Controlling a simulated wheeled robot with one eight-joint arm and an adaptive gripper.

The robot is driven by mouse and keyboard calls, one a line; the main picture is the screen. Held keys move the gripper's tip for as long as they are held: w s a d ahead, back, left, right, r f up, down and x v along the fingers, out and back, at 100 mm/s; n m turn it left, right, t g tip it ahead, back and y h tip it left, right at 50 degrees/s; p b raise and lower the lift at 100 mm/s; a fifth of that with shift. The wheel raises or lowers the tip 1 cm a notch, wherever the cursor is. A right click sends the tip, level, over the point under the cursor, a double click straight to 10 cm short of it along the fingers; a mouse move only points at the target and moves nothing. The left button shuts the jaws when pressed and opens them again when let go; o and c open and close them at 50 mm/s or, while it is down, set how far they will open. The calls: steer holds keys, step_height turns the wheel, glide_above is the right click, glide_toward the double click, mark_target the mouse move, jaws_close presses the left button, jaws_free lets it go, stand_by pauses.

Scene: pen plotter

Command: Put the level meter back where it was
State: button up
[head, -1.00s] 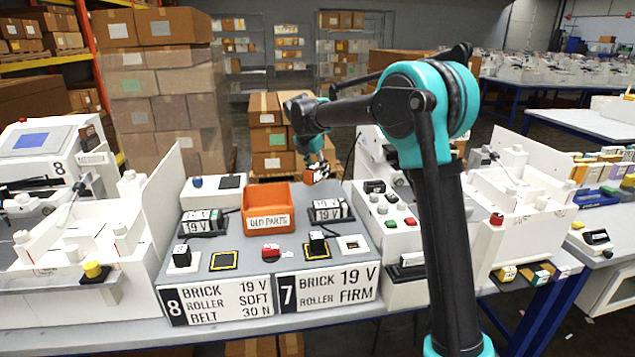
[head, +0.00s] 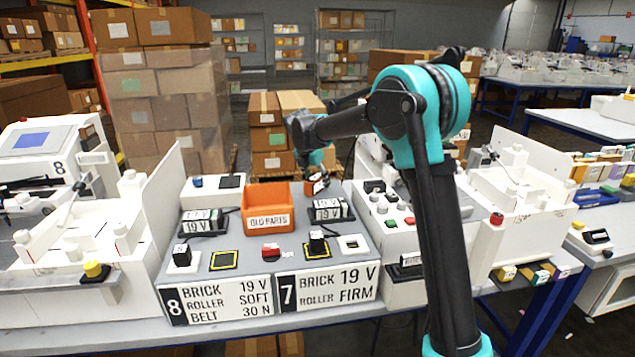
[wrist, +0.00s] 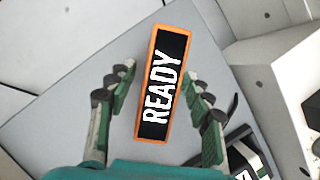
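An orange-framed black block marked READY (wrist: 163,82) lies between the fingers of my gripper (wrist: 160,85) in the wrist view. It may be the level meter; I cannot tell for sure. A strip of grey surface shows between the block and each finger, so the gripper looks open around it. In the head view my gripper (head: 318,178) is low over the back of the grey console, just right of the orange bin. A small orange and black thing (head: 316,186) shows at its tip. Whether the block rests on the surface is hidden.
The orange OLD PARTS bin (head: 267,207) stands left of my gripper. A black and white unit marked 19 V (head: 328,210) is close in front. White machine parts (head: 392,190) stand to the right. Several small parts and switches sit nearer the console's front.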

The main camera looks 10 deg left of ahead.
steer(key=shift+r, duration=0.1)
steer(key=v, duration=1.2)
steer(key=shift+s, duration=0.15)
